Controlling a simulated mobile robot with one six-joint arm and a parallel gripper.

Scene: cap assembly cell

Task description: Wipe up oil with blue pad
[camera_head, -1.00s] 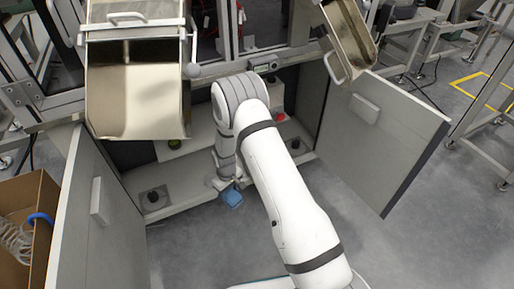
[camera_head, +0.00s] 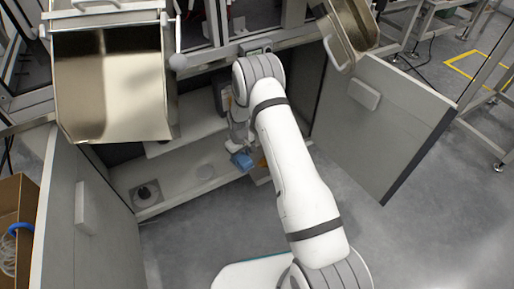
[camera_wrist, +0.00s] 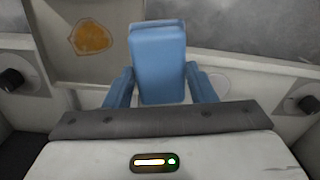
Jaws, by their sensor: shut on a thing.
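My gripper (camera_wrist: 160,82) is shut on a blue pad (camera_wrist: 158,55), which sticks out ahead of the fingers in the wrist view. In the head view the blue pad (camera_head: 242,161) is at the front edge of the open cabinet, below my wrist. An orange-brown oil patch (camera_wrist: 90,38) lies on a beige panel, up and left of the pad in the wrist view. The pad appears apart from the patch there. In the head view a little orange (camera_head: 261,160) shows just right of the pad, partly hidden by my arm.
Open cabinet doors stand at left (camera_head: 92,205) and right (camera_head: 375,125). The lower shelf (camera_head: 190,180) holds a dark round knob-like part (camera_head: 145,193). Metal hoppers hang above, at left (camera_head: 110,90) and right (camera_head: 350,30). A cardboard box (camera_head: 22,195) stands far left. Grey floor between the doors is clear.

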